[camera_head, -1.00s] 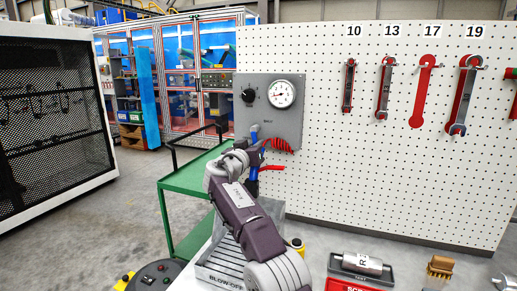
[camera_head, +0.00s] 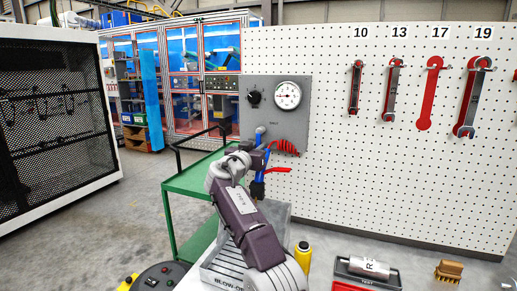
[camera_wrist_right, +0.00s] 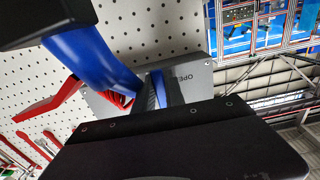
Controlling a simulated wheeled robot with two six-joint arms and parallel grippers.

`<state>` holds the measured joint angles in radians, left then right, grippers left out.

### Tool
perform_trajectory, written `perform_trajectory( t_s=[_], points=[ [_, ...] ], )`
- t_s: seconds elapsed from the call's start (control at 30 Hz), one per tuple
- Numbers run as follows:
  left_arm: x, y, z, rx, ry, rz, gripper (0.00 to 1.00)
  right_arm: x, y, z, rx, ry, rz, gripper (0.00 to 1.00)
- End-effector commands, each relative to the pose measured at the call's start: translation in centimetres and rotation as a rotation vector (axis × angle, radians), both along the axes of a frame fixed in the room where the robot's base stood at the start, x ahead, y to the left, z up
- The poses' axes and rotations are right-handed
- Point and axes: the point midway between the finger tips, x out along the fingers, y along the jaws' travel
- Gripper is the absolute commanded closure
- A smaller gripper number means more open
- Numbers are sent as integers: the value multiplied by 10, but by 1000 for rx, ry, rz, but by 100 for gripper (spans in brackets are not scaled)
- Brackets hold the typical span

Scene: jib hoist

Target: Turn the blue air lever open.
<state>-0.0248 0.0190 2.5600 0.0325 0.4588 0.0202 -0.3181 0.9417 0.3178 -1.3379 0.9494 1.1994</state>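The blue air lever (camera_head: 260,131) shows as a small blue piece at the lower left of the grey air panel (camera_head: 295,118). In the right wrist view, a blue bar (camera_wrist_right: 173,86) that looks like the lever shows beside the word OPEN, partly hidden by my near finger. My right gripper (camera_head: 262,154) is in front of the panel's lower edge. In the wrist view its dark fingers (camera_wrist_right: 105,75) are apart, so it looks open. A blue air gun (camera_head: 261,167) with a red trigger (camera_head: 278,170) is beside the gripper; contact is unclear. My left gripper is out of view.
A green cart (camera_head: 190,183) stands to the left. A grey blow-off bin (camera_head: 220,272) and a yellow bottle (camera_head: 303,257) are below. Wrenches hang on the white pegboard (camera_head: 400,170).

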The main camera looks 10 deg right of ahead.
Motion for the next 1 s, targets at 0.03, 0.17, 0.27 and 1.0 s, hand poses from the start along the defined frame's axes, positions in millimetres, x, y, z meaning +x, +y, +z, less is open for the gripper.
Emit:
perform_trajectory(
  t_s=[0.03, 0.17, 0.27, 1.0],
  points=[
    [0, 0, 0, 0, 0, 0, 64, 0, 1, -1, 3, 1, 1, 74],
    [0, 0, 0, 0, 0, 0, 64, 0, 0, -1, 2, 1, 1, 64],
    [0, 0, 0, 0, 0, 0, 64, 0, 0, 0, 1, 0, 1, 64],
    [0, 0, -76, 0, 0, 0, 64, -75, 52, -2, 1, 1, 2, 64]
  ],
)
